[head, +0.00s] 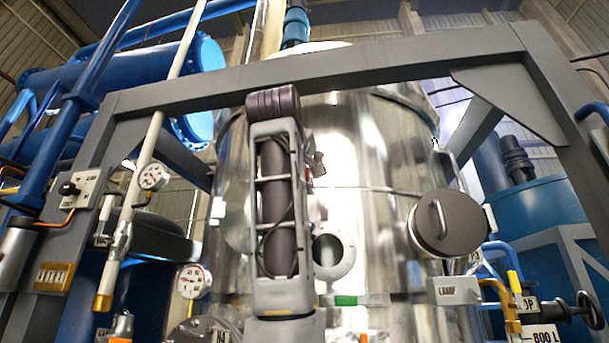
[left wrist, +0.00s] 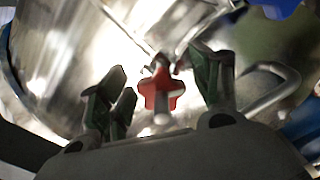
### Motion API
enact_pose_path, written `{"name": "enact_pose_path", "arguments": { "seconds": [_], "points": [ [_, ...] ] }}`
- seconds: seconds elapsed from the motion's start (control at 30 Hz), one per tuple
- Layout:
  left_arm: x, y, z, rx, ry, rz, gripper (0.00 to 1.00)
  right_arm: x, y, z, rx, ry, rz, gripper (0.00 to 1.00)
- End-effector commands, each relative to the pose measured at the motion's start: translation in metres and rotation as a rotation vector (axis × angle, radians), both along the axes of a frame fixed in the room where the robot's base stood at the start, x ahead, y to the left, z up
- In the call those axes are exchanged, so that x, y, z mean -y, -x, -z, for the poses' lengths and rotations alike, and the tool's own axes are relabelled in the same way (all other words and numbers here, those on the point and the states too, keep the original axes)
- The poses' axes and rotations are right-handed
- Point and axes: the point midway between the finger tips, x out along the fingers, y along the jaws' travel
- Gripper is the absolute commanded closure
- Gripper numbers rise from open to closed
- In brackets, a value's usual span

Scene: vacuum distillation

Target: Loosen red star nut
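The red star nut (left wrist: 161,90) is in the middle of the left wrist view, on a short metal stem in front of the shiny vessel. My left gripper (left wrist: 163,72) is open, with one green-padded finger on each side of the nut. Gaps show between the nut and both fingers. In the head view, my left gripper (head: 318,163) is a small dark shape beside my arm, mostly hidden behind it. A trace of red beside it is too small to identify surely. My right gripper is in neither view.
The steel vessel (head: 370,150) fills the middle, behind a grey frame beam (head: 400,62). A round hatch with a handle (head: 448,222) is at its right. An open round port (head: 333,257) is below the gripper. A bent metal handle (left wrist: 272,90) lies close right of the fingers.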

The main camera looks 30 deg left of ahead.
Motion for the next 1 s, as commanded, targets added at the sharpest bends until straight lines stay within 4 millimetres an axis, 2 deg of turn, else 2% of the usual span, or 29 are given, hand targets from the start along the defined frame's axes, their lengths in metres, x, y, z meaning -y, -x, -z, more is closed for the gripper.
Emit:
{"name": "enact_pose_path", "arguments": {
  "seconds": [0.47,0.67,1.0],
  "points": [
    [0.002,0.009,-0.002,0.006,-0.002,-0.001,0.35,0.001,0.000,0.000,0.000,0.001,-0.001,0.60],
    [0.007,0.028,-0.003,0.008,-0.002,0.000,0.35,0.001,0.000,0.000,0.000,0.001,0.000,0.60],
    [0.020,0.076,-0.002,0.006,-0.002,0.000,0.35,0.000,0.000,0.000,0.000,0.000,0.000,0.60]
  ]
}}
